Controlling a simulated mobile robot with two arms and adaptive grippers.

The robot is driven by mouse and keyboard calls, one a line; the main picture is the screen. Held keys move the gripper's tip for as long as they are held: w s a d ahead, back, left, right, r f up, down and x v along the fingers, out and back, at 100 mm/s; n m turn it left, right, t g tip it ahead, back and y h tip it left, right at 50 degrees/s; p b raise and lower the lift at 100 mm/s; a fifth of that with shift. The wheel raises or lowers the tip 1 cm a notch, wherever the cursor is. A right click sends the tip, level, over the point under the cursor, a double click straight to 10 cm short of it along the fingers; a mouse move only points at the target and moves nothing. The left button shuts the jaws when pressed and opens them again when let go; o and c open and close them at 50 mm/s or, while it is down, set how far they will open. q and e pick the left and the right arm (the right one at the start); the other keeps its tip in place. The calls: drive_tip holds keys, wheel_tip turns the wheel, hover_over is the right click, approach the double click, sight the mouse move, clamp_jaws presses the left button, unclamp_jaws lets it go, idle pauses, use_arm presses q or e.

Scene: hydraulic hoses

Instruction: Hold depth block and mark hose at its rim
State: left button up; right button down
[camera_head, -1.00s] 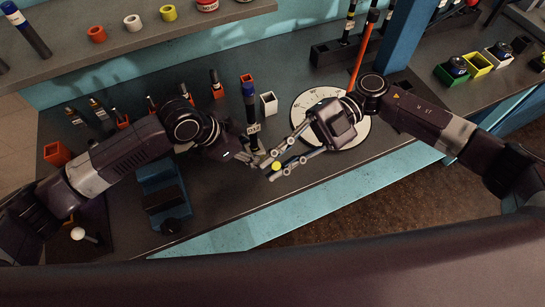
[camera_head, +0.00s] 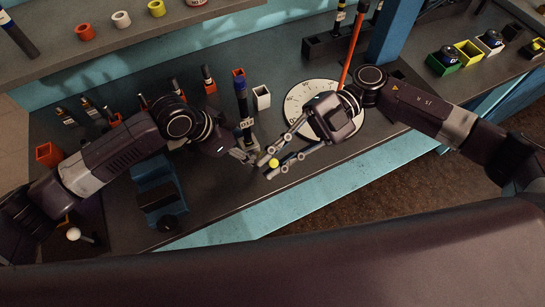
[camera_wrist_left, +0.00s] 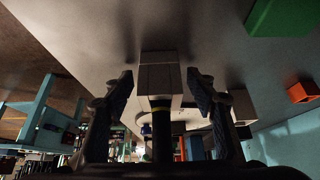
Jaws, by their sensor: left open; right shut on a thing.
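A dark hose (camera_head: 241,98) with a blue top and a white label stands upright on the bench. In the left wrist view a pale grey block (camera_wrist_left: 160,78), which looks like the depth block, sits at the hose's end, with a yellow band (camera_wrist_left: 160,104) by its rim. My left gripper (camera_head: 246,153) is open at the foot of the hose; in its wrist view the fingers (camera_wrist_left: 158,95) stand on either side of the block and hose, with gaps. My right gripper (camera_head: 272,165) is shut on a small yellow-ended thing (camera_head: 274,163), just right of the hose foot. Its body is mostly hidden.
A white square holder (camera_head: 261,98) and an orange one (camera_head: 239,73) stand behind the hose. A white dial plate (camera_head: 299,97) lies under my right wrist. A blue fixture (camera_head: 155,174) stands to the left. Several short hoses line the back.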

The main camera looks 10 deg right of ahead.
use_arm(q)
drive_tip(key=v, duration=1.2)
